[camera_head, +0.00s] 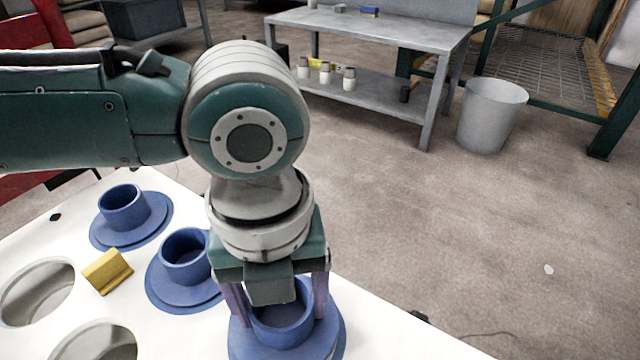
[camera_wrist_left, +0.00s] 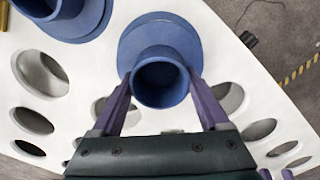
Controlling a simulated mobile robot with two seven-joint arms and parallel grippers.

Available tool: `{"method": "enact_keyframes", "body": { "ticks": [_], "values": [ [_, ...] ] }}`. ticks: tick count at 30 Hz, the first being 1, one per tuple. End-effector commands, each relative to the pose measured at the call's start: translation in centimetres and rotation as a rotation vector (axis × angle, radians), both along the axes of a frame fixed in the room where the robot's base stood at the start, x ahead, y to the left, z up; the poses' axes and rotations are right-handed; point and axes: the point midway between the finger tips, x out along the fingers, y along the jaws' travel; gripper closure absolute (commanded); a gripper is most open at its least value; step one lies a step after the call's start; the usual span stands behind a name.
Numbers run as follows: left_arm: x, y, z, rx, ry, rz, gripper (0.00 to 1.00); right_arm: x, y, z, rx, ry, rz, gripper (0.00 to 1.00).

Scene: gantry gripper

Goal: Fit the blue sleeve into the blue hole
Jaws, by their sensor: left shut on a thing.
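My left gripper (camera_head: 280,315) is shut on a blue sleeve (camera_head: 284,338), with one purple finger on each side of its round collar. In the left wrist view the blue sleeve (camera_wrist_left: 160,98) sits between the fingertips, its open end facing the camera. A wide blue disc (camera_wrist_left: 148,27) shows around and behind it at the white panel. I cannot tell which part of this disc is the sleeve's flange and which is the blue edge of a hole, nor how deep the sleeve sits. My right gripper is not in view.
Two more blue sleeves stand on the white panel (camera_head: 180,335), one nearer (camera_head: 182,280) and one farther left (camera_head: 122,207). A yellow block (camera_head: 108,271) lies between open holes. A grey bench (camera_head: 380,28) and a bin (camera_head: 490,115) stand behind on the floor.

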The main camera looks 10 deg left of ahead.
Motion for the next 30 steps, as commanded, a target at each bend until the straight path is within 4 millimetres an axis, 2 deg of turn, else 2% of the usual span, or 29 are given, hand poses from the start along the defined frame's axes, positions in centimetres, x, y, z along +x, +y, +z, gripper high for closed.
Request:
{"method": "enact_keyframes", "body": {
  "ticks": [11, 30],
  "values": [
    [0.0, 0.0, -0.1, -0.001, 0.000, 0.000, 0.92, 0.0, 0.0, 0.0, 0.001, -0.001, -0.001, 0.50],
    [0.0, 0.0, -1.7, -0.001, 0.000, 0.000, 0.92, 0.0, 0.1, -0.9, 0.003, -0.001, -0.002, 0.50]
  ]
}}
